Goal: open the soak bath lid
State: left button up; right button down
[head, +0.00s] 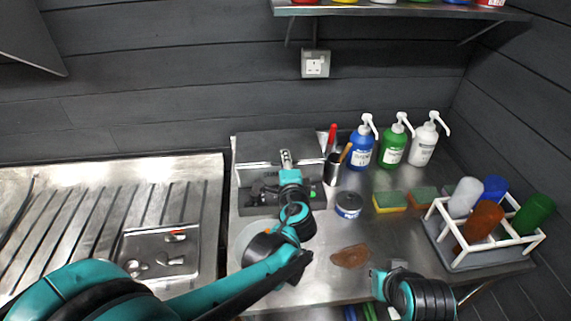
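The soak bath (244,202) is a grey box on the steel counter, against the back wall. Its lid (255,152) is a plain grey panel that appears raised and leaning toward the wall, above a dark interior. My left gripper (286,158) is in front of the lid, its pale tip at the panel's middle; I cannot tell whether it grips anything. My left arm hides part of the bath's front. My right gripper (396,266) is low over the counter's front edge, away from the bath; its fingers are too small to read.
Right of the bath stand a dark pen cup (332,170), a tin (348,205), pump bottles (362,148), sponges (390,203) and a bottle rack (480,255). A brown patch (350,256) lies in front. A ribbed drainer (100,215) with a small tray (160,240) is left.

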pick_arm(q)
grip_shut()
pick_arm(e)
jog(key=shift+r, duration=0.15)
